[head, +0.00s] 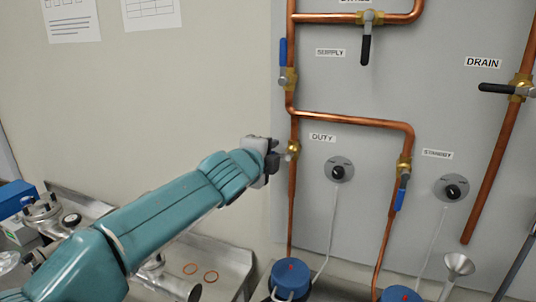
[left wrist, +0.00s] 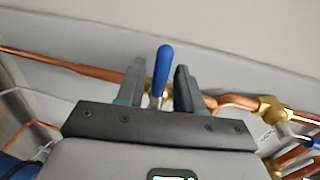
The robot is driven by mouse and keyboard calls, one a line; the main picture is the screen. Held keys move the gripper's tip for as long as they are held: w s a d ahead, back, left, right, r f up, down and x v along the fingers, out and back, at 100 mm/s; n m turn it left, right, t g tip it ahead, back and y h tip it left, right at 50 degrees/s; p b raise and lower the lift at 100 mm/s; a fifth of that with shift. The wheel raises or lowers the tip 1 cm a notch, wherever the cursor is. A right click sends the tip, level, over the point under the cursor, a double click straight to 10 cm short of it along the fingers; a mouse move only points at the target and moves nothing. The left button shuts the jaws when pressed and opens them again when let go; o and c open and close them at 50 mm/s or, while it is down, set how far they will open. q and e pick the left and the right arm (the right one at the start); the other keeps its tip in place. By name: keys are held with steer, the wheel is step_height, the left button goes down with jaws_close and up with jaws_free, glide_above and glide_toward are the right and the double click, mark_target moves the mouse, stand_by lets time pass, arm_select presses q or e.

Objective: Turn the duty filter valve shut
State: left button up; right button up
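The duty valve (head: 293,150) is a brass valve on the copper pipe below the DUTY label (head: 322,137). My left gripper (head: 274,151) is right at it, reaching in from the left and hiding its handle in the head view. In the left wrist view, a blue lever handle (left wrist: 164,62) stands between the two fingers of my left gripper (left wrist: 158,85). The fingers are apart, with a gap visible beside the handle. The handle points across the copper pipe in this view. My right gripper is not in view.
The supply valve (head: 288,78) with a blue handle is just above. The standby valve (head: 404,172), with its blue handle hanging down, is to the right. Black-handled valves are at the top (head: 367,38) and at DRAIN (head: 519,88). A metal tray (head: 225,258) is below.

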arm_select(q)
steer(key=b+v, duration=0.4)
steer(key=v, duration=1.2)
steer(key=shift+s, duration=0.2)
steer(key=shift+s, duration=0.1)
